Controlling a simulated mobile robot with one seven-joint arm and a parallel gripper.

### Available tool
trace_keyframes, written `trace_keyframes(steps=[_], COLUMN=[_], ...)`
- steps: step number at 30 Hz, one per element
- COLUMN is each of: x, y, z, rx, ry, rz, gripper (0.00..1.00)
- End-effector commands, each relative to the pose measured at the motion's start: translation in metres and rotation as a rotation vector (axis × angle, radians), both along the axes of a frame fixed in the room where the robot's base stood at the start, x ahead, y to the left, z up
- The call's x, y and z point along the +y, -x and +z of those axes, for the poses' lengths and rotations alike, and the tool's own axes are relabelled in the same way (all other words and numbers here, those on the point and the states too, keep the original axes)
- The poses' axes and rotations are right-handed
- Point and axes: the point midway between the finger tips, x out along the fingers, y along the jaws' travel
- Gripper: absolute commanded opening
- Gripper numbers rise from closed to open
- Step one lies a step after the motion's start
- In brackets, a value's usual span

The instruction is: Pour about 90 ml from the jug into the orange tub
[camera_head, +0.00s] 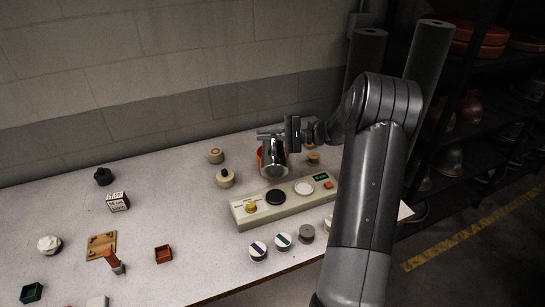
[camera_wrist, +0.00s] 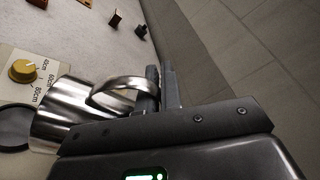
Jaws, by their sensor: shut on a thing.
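The jug (camera_head: 273,160) is a shiny metal vessel with a loop handle. In the wrist view the jug (camera_wrist: 75,112) fills the lower left, with its handle (camera_wrist: 118,96) between my fingers. My gripper (camera_head: 268,134) is shut on that handle; the fingers also show in the wrist view (camera_wrist: 160,92). The jug is held near the back of the control box; I cannot tell its exact tilt or whether liquid flows. The orange tub (camera_head: 259,154) shows only as an orange edge behind the jug, which hides most of it. The jug's contents are hidden.
A beige control box (camera_head: 262,212) with a yellow knob, dark and white discs and a green display stands in front of the jug. Several round pucks (camera_head: 257,250) line the front. The white table (camera_head: 180,205) has free room at centre left.

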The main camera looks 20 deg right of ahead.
Motion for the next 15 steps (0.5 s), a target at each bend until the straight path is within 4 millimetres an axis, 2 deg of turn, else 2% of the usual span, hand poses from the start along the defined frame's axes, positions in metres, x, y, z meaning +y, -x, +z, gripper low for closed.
trace_keyframes(steps=[4, 6, 15], x=[0.006, 0.009, 0.011], y=[0.019, 0.025, 0.032], z=[-0.010, -0.008, -0.008], rx=[-0.149, -0.226, -0.323], ry=[0.056, 0.085, 0.122], rz=[-0.004, -0.004, -0.005], gripper=[0.00, 0.00, 0.00])
